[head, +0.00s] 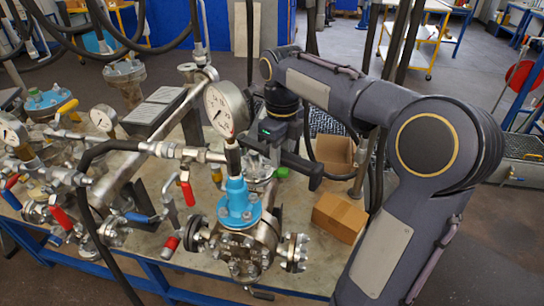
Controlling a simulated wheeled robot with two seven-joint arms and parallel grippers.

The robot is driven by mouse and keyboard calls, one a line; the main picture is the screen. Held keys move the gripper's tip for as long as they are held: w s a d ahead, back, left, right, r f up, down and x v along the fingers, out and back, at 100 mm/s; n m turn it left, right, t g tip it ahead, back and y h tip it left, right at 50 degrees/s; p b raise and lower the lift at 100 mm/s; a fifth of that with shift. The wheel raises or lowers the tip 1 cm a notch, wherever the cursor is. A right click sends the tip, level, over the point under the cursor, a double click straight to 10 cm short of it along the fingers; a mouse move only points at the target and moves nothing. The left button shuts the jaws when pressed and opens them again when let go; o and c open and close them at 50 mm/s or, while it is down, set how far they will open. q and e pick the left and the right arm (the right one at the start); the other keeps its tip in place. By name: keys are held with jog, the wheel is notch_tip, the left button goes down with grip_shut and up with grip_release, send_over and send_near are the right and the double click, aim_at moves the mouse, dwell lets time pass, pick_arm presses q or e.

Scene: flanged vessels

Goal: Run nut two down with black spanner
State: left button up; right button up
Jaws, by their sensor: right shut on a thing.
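My right arm comes in from the right and bends down to the middle of the head view. My right gripper (262,150) is shut there, low over a flanged vessel behind the blue-topped valve. A dark bar, which looks like the black spanner (303,168), sticks out from the gripper toward the lower right. Its far end and the grip itself are hard to make out. A flange (262,173) shows under the gripper. Its nuts are mostly hidden, and I cannot tell which is nut two or whether the spanner touches it. My left gripper is out of view.
The blue-topped valve (239,203) with a pressure gauge (226,108) stands close in front. Pipes, hoses and colored levers crowd the left. Cardboard boxes (340,215) sit to the right on the bench. A green cap (283,172) lies near the flange.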

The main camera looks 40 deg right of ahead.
notch_tip(320, 180, down, 4)
jog(key=b, duration=0.4)
jog(key=shift+f, duration=0.2)
jog(key=shift+f, duration=0.15)
jog(key=shift+f+b, duration=0.85)
jog(key=shift+f, duration=0.25)
jog(key=a+m, duration=0.2)
jog(key=shift+s+a, duration=0.25)
jog(key=shift+a, duration=0.05)
